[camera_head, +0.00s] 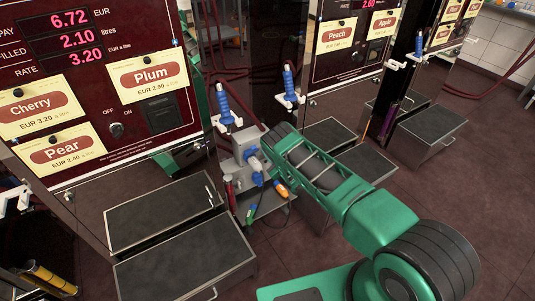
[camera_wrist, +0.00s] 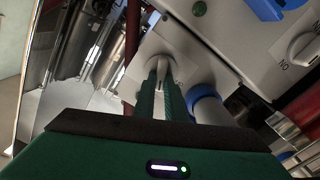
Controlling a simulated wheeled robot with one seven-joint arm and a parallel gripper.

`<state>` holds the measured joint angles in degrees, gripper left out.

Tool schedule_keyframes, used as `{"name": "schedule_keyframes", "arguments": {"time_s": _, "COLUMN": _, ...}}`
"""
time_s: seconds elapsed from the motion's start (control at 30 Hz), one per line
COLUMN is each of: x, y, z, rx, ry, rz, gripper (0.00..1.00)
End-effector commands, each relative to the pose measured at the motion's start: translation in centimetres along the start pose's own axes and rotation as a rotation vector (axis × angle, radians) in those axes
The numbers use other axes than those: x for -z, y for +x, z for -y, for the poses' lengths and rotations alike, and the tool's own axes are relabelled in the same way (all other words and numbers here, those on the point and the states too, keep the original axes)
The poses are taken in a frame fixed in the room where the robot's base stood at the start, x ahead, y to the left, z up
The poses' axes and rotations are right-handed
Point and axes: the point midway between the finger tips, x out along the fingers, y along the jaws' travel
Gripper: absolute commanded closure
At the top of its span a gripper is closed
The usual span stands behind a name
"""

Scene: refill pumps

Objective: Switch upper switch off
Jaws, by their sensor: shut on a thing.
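A grey box (camera_head: 240,147) stands on a small cart near the middle of the head view. In the wrist view its pale face (camera_wrist: 225,55) fills the upper right. My gripper (camera_wrist: 164,80) is shut on a small pale switch knob (camera_wrist: 161,66) on this box, with one green finger on each side. A second pale switch (camera_wrist: 304,45) with ON lettering, upside down in this view, sits at the right edge, apart from my fingers. I cannot tell which of the two is the upper one. In the head view my fingertips are hidden beside the box.
Blue connectors (camera_head: 254,163) stick out of the box, and a blue ring (camera_wrist: 205,100) is close to my right finger. Orange and green plugs hang below. Dark-topped steps (camera_head: 165,210) stand left and right. A pump panel (camera_head: 100,80) has its own OFF/ON switch.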

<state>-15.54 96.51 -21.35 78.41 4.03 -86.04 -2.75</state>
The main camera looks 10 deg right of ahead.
Motion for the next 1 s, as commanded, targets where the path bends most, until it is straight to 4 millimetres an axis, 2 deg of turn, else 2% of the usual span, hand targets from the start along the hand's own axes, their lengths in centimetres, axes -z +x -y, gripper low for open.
{"name": "schedule_keyframes", "arguments": {"time_s": 0.7, "x": -0.5, "y": -0.2, "z": 1.0, "rx": 0.003, "ry": -0.676, "rz": 0.002, "gripper": 1.0}}
{"name": "schedule_keyframes", "arguments": {"time_s": 1.0, "x": -0.7, "y": -0.1, "z": 1.4, "rx": 0.004, "ry": -0.911, "rz": 0.001, "gripper": 1.0}}
